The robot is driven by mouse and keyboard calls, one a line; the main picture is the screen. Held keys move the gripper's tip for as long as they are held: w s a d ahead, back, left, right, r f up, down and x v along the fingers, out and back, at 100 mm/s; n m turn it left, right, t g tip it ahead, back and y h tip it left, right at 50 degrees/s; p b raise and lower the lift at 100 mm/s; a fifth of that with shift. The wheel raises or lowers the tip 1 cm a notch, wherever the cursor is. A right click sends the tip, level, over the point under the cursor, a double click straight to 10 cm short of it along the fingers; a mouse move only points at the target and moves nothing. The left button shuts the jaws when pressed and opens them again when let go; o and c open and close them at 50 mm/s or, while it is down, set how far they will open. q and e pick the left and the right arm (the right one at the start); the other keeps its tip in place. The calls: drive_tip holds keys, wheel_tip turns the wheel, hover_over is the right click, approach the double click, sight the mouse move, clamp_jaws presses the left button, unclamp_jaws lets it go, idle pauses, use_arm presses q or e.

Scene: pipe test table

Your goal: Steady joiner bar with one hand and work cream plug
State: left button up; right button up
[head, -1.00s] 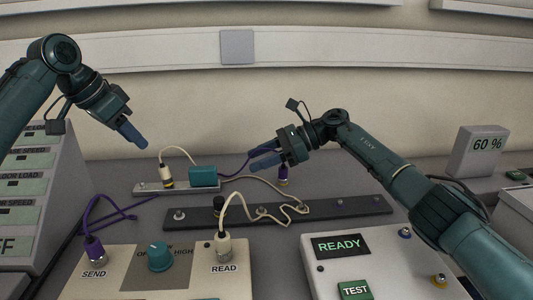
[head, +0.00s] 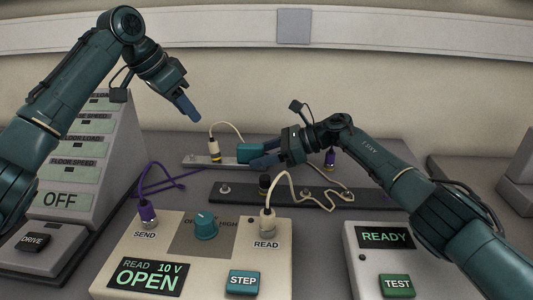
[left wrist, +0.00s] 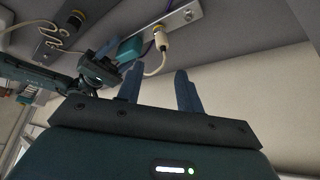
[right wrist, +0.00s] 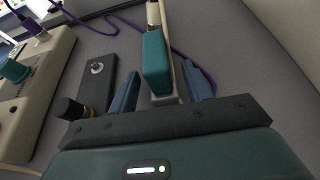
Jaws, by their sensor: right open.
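The joiner bar (head: 200,163) is a pale grey strip on the table with a teal block (head: 249,152) on it. My right gripper (head: 262,157) is open at the teal block; in the right wrist view the block (right wrist: 155,62) lies between the spread fingers, with no clear grip. My left gripper (head: 188,106) is open and empty, above and left of the cream plug.
A dark bar (head: 290,195) with studs and a black cap lies in front. A tester box (head: 190,250) reads OPEN, with purple SEND and cream READ plugs. A READY box (head: 385,260) stands right. Loose cream and purple cables cross the table.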

sight(213, 142)
drive_tip(key=shift+c, duration=0.2)
clamp_jaws()
use_arm(q)
drive_tip(key=shift+o, duration=1.3)
drive_tip(key=shift+w+d+f+m+t+y, duration=0.15)
drive_tip(key=shift+w+d+f+m+y, duration=0.55)
drive_tip(key=shift+f+m, duration=2.2)
drive_tip(key=shift+w+d+f+m+t+y, duration=0.2)
drive_tip(key=shift+w+d+f+m+y, duration=0.5)
drive_tip(key=shift+m, duration=4.15)
drive_tip(key=shift+w+d+f+m+t+y, duration=0.15)
drive_tip(key=shift+w+d+f+m+y, duration=0.45)
drive_tip(key=shift+f+m, duration=2.45)
drive_tip(key=shift+s+d+r+m, duration=0.1)
drive_tip(key=shift+r+m, duration=0.3)
drive_tip(key=shift+s+d+r+m, duration=0.1)
drive_tip(key=shift+r+m, duration=0.3)
drive_tip(key=shift+c, duration=0.3)
